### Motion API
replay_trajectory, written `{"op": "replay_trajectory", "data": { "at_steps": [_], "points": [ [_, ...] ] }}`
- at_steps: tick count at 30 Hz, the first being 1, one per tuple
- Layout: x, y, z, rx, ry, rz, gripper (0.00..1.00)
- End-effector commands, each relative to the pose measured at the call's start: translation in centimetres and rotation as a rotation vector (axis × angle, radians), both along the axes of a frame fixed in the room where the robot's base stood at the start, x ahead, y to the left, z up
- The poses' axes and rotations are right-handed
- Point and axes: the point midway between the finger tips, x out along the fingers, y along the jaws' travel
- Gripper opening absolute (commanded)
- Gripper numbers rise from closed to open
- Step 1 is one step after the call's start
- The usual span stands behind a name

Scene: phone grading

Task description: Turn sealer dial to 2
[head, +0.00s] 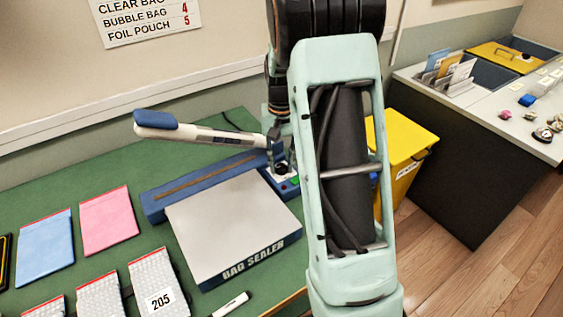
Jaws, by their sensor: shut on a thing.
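The bag sealer (245,262) stands on the green table, with a grey top plate, a blue sealing bar (165,208) and a raised white lever with a blue grip (158,119). Its blue control end (289,188) lies at the right, with a small green spot and a red spot on it. My gripper (279,160) reaches straight down there and is shut on the sealer dial. The fingers and my arm hide most of the dial, so its setting cannot be read.
Blue and pink pouches (108,220), bubble bags (160,288) and a white marker (231,304) lie left and in front of the sealer. A wall sign (145,18) lists bag types with numbers. A yellow bin (408,150) stands right, behind my arm.

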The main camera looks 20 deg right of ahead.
Motion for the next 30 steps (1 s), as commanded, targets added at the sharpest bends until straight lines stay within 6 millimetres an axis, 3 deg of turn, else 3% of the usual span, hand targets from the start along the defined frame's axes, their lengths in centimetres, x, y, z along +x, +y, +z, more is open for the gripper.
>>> {"op": "replay_trajectory", "data": {
  "at_steps": [18,30],
  "points": [
    [0.00,0.00,0.07,-0.001,0.000,-0.411,0.00],
    [0.03,0.00,0.04,0.000,-0.001,-0.489,0.00]
  ]
}}
